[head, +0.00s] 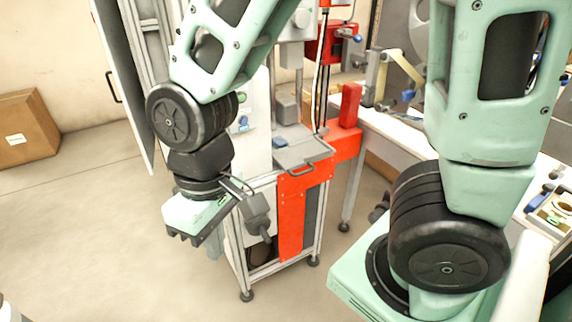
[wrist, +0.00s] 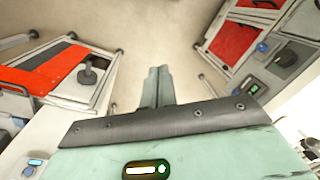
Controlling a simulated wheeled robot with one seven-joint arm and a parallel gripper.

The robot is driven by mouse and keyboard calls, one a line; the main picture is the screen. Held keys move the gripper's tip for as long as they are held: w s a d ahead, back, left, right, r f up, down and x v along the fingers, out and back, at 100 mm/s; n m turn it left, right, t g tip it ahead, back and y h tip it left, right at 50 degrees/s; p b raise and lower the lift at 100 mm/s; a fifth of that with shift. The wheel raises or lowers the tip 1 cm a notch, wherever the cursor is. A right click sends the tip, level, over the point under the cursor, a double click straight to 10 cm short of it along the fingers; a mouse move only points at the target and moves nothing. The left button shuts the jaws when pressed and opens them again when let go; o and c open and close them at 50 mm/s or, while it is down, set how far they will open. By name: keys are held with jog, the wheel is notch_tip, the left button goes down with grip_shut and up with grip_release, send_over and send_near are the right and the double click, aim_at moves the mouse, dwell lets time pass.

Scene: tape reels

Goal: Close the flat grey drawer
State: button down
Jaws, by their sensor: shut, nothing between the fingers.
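The flat grey drawer (head: 304,151) is in the head view, a shallow grey slab with a loop handle at its front. It sticks out from the machine above a red panel. My gripper (head: 215,246) hangs lower and to the left of the drawer, apart from it, beside the machine's lower frame. My arm partly covers its fingers in the head view. In the wrist view my gripper (wrist: 158,82) shows two fingers pressed together with nothing between them. I cannot clearly make out the drawer in the wrist view.
A red panel (head: 291,225) covers the machine's front below the drawer. A grey block on a stem (head: 257,211) juts out close to my gripper. A white workbench (head: 405,132) stands to the right. A cardboard box (head: 27,130) lies far left. Floor at the left is clear.

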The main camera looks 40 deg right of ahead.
jog(key=w+d+f+m+t+h, duration=0.1)
jog(key=w+d+f+m+h, duration=0.35)
jog(key=w+d+f, duration=0.8)
jog(key=w+d+r+m+t+h+b, duration=0.1)
jog(key=w+d+r+m+t+h, duration=0.2)
jog(key=w+d, duration=0.95)
jog(key=shift+m+h, duration=0.25)
jog(key=shift+m, duration=0.4)
jog(key=x, duration=0.7)
jog(key=s+x, duration=0.1)
jog(key=x, duration=0.2)
jog(key=shift+d+f, duration=0.15)
jog(key=shift+f, duration=0.2)
jog(key=shift+s+d, duration=0.25)
jog(key=shift+d, duration=0.7)
jog(key=shift+s+d, duration=0.25)
jog(key=shift+d, duration=0.7)
